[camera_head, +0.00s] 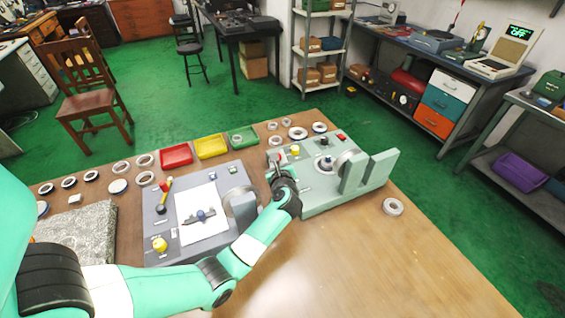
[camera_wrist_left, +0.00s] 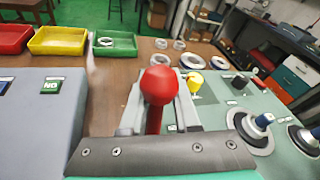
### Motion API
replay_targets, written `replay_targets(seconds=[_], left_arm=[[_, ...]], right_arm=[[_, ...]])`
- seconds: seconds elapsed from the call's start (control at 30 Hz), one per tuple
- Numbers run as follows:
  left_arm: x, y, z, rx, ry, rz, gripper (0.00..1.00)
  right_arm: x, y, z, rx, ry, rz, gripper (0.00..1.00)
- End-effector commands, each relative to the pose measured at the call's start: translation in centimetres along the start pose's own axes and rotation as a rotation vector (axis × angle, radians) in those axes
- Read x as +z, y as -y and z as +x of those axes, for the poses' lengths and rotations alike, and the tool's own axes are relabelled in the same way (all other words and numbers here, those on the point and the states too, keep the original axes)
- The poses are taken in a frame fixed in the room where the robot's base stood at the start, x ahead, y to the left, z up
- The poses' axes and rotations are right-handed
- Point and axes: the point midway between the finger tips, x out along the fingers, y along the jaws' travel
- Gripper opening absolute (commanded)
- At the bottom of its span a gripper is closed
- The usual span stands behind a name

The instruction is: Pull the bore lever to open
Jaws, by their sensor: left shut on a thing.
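The bore lever shows in the left wrist view as a red ball knob on a red stem (camera_wrist_left: 160,85), close to the camera. My left gripper (camera_head: 275,160) is shut on the lever, with a finger on each side of the stem; the fingers also show in the left wrist view (camera_wrist_left: 159,118). The lever stands at the left edge of the pale green bore gauge fixture (camera_head: 318,199). In the head view my gripper and wrist hide most of the lever. My right gripper is in no view.
The grey station (camera_head: 164,246) with a white sheet stands just left of my forearm. Red (camera_head: 176,156), yellow (camera_head: 211,147) and green (camera_head: 243,137) trays line the back edge. A ring (camera_head: 393,206) lies right of the fixture. The front right of the wooden table is clear.

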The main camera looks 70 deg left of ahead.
Motion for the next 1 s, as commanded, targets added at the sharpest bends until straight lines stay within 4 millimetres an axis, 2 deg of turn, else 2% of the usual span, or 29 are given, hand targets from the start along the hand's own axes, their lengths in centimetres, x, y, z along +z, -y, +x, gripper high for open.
replay_targets(seconds=[0.37,0.4,0.57,0.6,0.87,1.0], left_arm=[[0.0,-0.4,0.2,0.010,0.000,-0.002,0.00],[0.0,-0.4,0.2,0.010,0.000,-0.002,0.36],[0.1,-0.2,0.2,0.006,0.002,-0.003,0.65],[0.1,-0.2,0.2,0.005,0.002,-0.003,0.68],[0.2,0.0,0.1,0.002,0.003,-0.003,0.68],[0.3,0.1,-1.1,-0.001,0.002,-0.001,0.68]], right_arm=[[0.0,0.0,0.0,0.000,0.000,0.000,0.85],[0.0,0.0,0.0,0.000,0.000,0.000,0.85],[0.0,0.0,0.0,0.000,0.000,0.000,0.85],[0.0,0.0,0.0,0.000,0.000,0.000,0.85],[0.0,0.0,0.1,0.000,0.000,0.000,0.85],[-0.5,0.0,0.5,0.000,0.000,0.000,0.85]])
